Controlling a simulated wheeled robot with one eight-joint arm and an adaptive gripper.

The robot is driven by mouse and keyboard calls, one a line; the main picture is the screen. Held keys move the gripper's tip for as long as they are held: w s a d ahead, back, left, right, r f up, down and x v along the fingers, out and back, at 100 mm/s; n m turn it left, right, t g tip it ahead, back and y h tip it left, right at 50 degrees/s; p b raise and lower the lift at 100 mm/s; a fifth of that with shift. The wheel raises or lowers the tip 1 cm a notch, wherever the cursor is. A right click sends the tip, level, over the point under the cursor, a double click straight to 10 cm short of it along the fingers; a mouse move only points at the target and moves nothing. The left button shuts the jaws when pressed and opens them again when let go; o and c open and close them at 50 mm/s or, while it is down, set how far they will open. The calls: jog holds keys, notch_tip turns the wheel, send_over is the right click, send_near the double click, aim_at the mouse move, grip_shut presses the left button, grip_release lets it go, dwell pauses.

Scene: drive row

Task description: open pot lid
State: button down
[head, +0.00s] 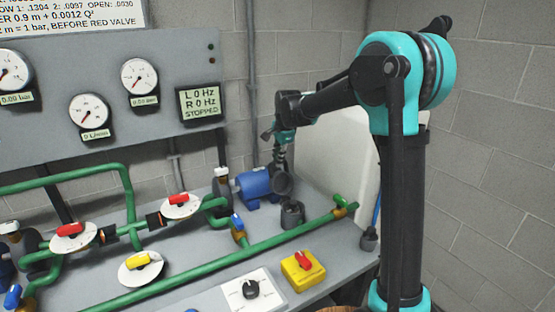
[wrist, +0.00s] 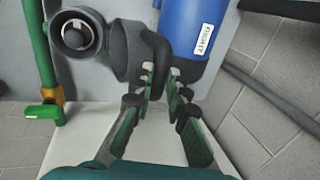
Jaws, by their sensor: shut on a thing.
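The dark grey pot (head: 292,214) stands on the bench beside the blue pump, and its mouth faces up. In the wrist view the pot (wrist: 66,35) shows its open round mouth with a lighter grey round part inside. The dark lid (head: 282,184) stands steeply tilted up at the pot's edge, off the mouth. The lid (wrist: 119,50) has a curved black handle (wrist: 156,48). My gripper (head: 280,152) is above the lid; in the wrist view my gripper (wrist: 163,78) has its fingers closed about the handle's end. The exact contact is partly hidden by the fingers.
The blue pump (head: 254,187), labelled RIGHT (wrist: 204,39), lies close beside the lid. A green pipe (head: 235,261) with a green-handled valve (head: 344,201) runs in front of the pot. A yellow switch box (head: 302,270) sits nearer. A pale panel (head: 335,145) stands behind.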

jog(key=shift+s+d+r+t, duration=0.2)
jog(key=shift+s+d+t, duration=0.25)
jog(key=shift+s, duration=0.15)
jog(key=shift+s+d+r, duration=0.2)
jog(key=shift+s+d, duration=0.25)
jog(key=shift+s, duration=0.3)
jog(key=c, duration=1.5)
grip_release()
jog(key=v, duration=1.2)
jog(key=shift+d, duration=0.3)
